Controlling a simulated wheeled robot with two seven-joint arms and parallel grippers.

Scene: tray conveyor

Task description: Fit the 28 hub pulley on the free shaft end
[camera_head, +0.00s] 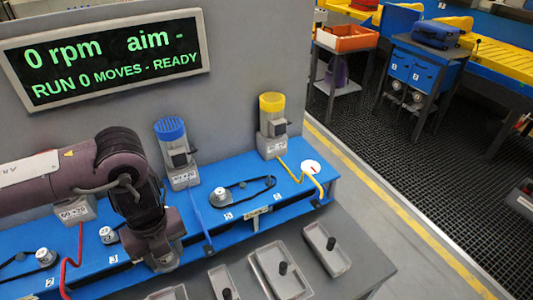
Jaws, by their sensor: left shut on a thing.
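My left gripper (163,262) points down at the front edge of the blue bench (130,255), left of the middle. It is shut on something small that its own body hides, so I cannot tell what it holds. Silver pulleys stand on the bench: one at the far left (45,257), one just left of my gripper (108,235) and one right of the middle (220,197). A black belt (250,187) runs right from the last one. I cannot make out a size mark or a bare shaft end. My right gripper is not in view.
Motors with a blue cap (170,129) and a yellow cap (272,103) stand behind the bench. Grey trays (333,263) with black pegs lie in front. A red cable (72,265) and a yellow cable (318,185) cross the bench. The sign (105,58) reads READY.

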